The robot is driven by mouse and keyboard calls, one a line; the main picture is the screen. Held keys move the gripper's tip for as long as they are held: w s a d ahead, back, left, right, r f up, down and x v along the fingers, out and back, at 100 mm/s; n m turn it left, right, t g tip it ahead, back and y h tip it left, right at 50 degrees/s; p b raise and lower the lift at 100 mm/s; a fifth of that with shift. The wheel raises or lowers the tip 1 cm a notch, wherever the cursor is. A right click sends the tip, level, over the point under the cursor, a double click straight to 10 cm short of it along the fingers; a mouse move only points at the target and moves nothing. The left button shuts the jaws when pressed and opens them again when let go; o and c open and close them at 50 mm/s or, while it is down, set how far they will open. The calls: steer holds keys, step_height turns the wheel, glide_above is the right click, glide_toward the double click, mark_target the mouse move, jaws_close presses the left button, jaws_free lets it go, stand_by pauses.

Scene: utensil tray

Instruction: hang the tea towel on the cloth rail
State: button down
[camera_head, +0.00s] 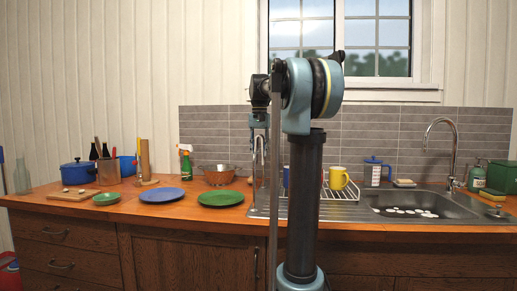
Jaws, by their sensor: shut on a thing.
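My gripper (259,121) is near the middle of the head view, pointing down above the counter, left of my column. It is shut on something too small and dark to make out. A thin silver arched piece (262,147) shows just below the fingers; I cannot tell whether it is in the grip or stands behind. I cannot pick out the tea towel or the cloth rail for certain. My arm and column hide part of the counter's middle.
The wooden counter (133,212) bears a blue plate (161,196), a green plate (220,199) and a copper-coloured pan (218,177). A blue pot (77,173) stands left. A yellow mug (338,178) is by the dish rack (343,194), left of the sink (450,207) and tap (453,150).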

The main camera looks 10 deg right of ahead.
steer(key=shift+f, duration=1.95)
steer(key=c, duration=1)
jaws_free()
steer(key=shift+c, duration=0.2)
